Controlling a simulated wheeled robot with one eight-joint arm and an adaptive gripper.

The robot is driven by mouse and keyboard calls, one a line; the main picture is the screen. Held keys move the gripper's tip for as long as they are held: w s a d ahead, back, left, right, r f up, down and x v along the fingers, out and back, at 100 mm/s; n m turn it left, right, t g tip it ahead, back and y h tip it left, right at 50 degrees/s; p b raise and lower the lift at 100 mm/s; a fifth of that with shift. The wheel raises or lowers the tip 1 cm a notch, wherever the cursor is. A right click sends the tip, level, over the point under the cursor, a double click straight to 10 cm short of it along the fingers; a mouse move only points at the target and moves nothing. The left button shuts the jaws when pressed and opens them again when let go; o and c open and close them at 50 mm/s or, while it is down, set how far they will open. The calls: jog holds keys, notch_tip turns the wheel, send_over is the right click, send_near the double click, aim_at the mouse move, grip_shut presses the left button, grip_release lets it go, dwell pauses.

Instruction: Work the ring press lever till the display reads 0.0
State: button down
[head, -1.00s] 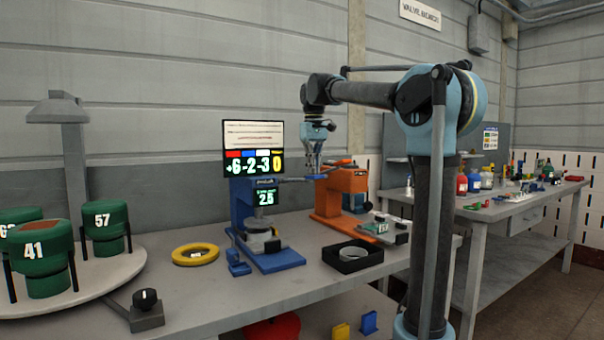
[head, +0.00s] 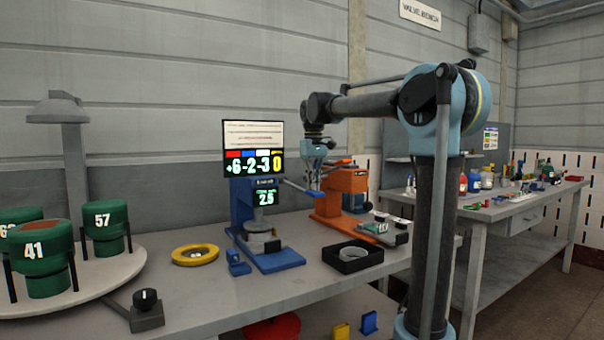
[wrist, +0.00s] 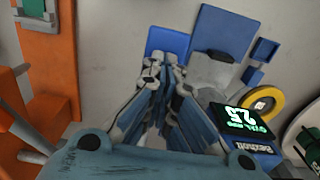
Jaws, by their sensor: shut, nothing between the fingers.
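The blue ring press (head: 241,205) stands on the bench, with a grey stack on its base. Its small green display (head: 266,197) reads 2.5, and the display shows upside down in the wrist view (wrist: 240,116). The grey lever (head: 298,187) sticks out to the right from the press head and slopes down to its outer end. My gripper (head: 314,185) is shut and empty, pointing down at the lever's outer end. I cannot tell whether it touches the lever. In the wrist view the fingers (wrist: 160,75) lie close together, and I cannot make out the lever there.
A screen (head: 253,148) above the press reads +6 -2 -3 0 under coloured bars. An orange press (head: 348,181) stands close at the right. A yellow ring (head: 195,254) and a black tray (head: 352,268) lie on the bench, with green numbered vessels (head: 104,220) at left.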

jog(key=shift+f, duration=0.3)
notch_tip(320, 180, up, 15)
jog(key=shift+r, duration=0.2)
dwell(1.2)
